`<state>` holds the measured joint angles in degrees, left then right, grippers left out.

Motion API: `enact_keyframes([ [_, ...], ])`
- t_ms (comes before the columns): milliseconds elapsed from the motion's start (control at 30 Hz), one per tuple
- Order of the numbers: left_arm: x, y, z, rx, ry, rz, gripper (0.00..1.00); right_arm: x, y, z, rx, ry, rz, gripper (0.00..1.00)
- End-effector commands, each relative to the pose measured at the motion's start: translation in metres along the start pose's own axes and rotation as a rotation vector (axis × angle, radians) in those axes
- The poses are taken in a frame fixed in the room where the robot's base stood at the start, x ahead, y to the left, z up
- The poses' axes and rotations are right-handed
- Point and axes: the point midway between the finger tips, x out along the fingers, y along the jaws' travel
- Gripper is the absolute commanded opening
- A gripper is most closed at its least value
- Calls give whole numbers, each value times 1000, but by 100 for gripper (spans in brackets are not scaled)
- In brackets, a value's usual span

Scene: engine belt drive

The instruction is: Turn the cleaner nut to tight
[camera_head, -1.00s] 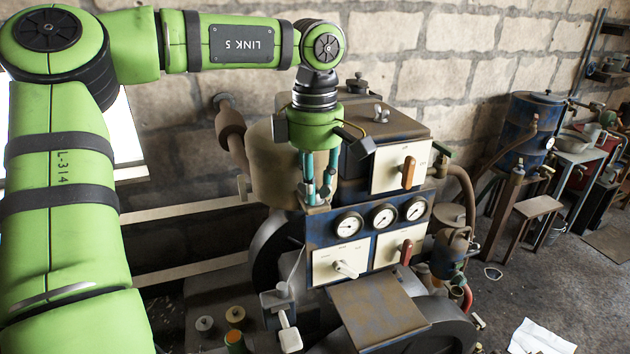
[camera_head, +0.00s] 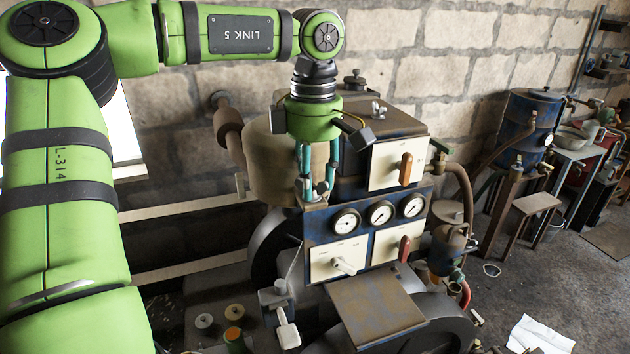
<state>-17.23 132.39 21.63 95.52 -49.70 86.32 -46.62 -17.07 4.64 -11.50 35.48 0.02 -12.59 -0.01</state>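A small pale wing nut (camera_head: 378,110) stands on the brown top of the engine's upper box. It looks like the cleaner nut, but I cannot be sure, and its tight mark is not readable. My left gripper (camera_head: 318,194) points down to the left of the box, in front of the tan round tank (camera_head: 272,165). Its teal fingers show a gap higher up. Their tips overlap the engine behind, so I cannot tell whether they are closed or hold anything. The wing nut is apart from the fingers. My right gripper is not in view.
The engine's front has three gauges (camera_head: 381,214) and panels with an orange-brown handle (camera_head: 406,169), a white handle (camera_head: 345,265) and a red handle (camera_head: 404,248). A dark capped fitting (camera_head: 355,82) stands behind the box. A brown pipe (camera_head: 228,125) rises behind the tank.

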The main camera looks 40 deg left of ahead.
Motion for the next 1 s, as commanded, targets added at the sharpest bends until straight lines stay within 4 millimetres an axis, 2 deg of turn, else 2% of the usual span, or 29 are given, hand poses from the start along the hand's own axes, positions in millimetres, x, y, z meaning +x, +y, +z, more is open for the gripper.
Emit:
enact_keyframes([
  [33,-14,3,0,-1,0,20,46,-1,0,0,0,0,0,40],
  [100,-26,3,1,-1,0,22,46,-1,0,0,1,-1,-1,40],
  [400,-65,0,3,0,0,13,46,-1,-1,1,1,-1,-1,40],
  [800,-72,-1,4,3,-1,10,46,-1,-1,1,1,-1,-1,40],
  [867,-71,-1,4,3,-5,10,22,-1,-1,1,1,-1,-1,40],
  [900,-70,-1,5,3,-18,12,6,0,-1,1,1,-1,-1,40],
  [933,-68,-1,6,3,-34,15,0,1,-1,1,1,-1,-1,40],
  [1000,-63,0,12,5,-107,28,0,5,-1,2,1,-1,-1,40],
])
